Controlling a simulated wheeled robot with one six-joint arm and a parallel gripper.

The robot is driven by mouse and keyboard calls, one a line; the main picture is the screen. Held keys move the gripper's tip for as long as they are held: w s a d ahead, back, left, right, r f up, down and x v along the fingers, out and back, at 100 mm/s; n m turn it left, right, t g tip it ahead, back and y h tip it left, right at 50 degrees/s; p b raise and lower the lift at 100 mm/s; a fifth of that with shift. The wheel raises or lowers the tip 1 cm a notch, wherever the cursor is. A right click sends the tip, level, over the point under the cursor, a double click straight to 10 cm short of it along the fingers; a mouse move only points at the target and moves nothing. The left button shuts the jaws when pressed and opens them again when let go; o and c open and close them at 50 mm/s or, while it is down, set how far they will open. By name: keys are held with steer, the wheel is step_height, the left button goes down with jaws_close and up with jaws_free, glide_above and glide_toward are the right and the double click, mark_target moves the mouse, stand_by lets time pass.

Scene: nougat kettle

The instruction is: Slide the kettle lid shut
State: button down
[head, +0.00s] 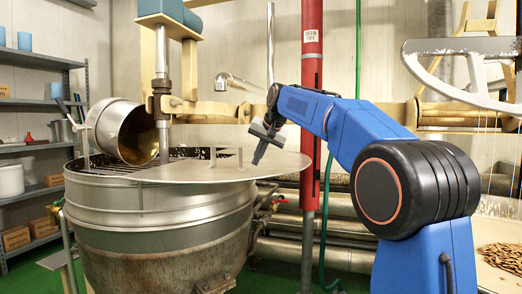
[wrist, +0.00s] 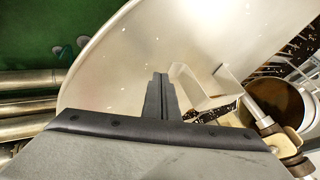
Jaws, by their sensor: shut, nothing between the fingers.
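The kettle (head: 160,235) is a large round metal vessel at the left of the head view. Its flat, pale metal lid (head: 270,168) lies across the right part of the top and overhangs the right rim. The left part of the opening is uncovered, with a dark grate showing. A squared handle (head: 226,153) stands up on the lid; it also shows in the wrist view (wrist: 196,88). My gripper (head: 257,161) is shut and empty, pointing down over the lid, right of the handle. In the wrist view its fingers (wrist: 160,78) appear beside the handle; I cannot tell whether they touch the lid.
A tilted metal pot (head: 120,132) sits at the kettle's left rim, beside a vertical mixer shaft (head: 162,70). A red drain pipe (head: 311,100) rises behind my arm. Horizontal pipes (head: 320,250) run right of the kettle. Shelves (head: 35,102) stand at far left.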

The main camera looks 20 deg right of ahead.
mark_target(242, 169)
steer(key=shift+x, duration=0.9)
steer(key=w+a, duration=0.2)
steer(key=a, duration=0.1)
steer(key=shift+r, duration=0.1)
steer(key=shift+a, duration=0.1)
